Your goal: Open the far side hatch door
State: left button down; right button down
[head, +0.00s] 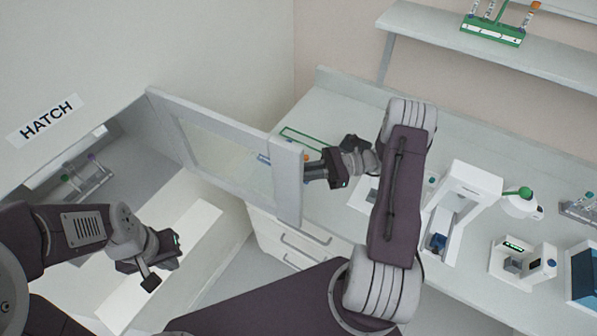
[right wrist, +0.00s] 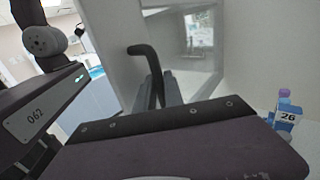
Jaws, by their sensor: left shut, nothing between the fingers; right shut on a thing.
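The hatch door (head: 287,190), a white frame with a clear pane, stands swung out from the wall beside the HATCH label. It also shows in the right wrist view (right wrist: 118,50). My right gripper (head: 318,171) is at the door's free edge, shut on its dark bent handle (right wrist: 148,58). In the head view the handle is mostly hidden by the gripper and door frame. My left gripper (head: 150,282) is shut and empty, low in front of the hatch opening, apart from the door.
A rack with tubes (head: 88,182) sits inside the hatch. The counter (head: 345,105) right of the door carries white devices (head: 470,190). A shelf (head: 440,35) holds a green tube rack (head: 492,30).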

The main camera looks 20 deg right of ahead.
jog(key=c, duration=1.5)
grip_release()
jog(key=shift+o, duration=0.2)
